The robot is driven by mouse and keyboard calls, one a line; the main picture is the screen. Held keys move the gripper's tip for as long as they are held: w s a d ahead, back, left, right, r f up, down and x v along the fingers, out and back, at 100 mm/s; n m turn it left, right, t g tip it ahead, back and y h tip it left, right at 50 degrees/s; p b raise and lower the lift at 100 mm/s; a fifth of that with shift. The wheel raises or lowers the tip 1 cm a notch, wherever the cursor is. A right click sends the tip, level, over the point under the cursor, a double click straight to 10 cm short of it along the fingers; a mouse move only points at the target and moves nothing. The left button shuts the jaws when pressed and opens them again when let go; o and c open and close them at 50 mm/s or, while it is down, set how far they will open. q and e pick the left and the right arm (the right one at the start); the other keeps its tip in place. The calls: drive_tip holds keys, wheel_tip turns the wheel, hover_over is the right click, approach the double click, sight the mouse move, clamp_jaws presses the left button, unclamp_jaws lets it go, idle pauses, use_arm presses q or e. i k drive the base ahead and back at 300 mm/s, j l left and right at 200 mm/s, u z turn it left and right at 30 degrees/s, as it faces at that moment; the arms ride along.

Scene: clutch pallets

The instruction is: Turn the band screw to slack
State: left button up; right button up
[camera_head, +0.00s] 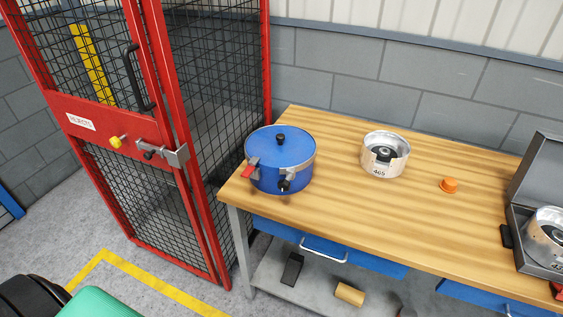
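A blue drum (276,172) with a blue lid (262,147) stands upright on the workbench near its left end. A grey band (312,160) runs around it below the lid. A black screw knob (284,186) sits at the front of the band; I take it for the band screw, and how tight it is cannot be seen. A red lever (251,171) sticks out at the drum's left front. A black knob (281,139) tops the lid. Neither of my grippers is in view, and nothing is touching the drum.
On the wooden workbench (400,222) are a silver canister (384,158) marked 465, an orange cap (449,185) and an open grey case (533,252) holding another canister. A red mesh cage door (110,125) stands close to the bench's left end. The bench middle is mostly clear.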

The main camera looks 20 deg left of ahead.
sight(284, 185)
drive_tip(key=u, duration=0.75)
drive_tip(key=i+l+u, duration=0.15)
drive_tip(key=l, duration=0.15)
drive_tip(key=l+u, duration=0.1)
drive_tip(key=l, duration=0.15)
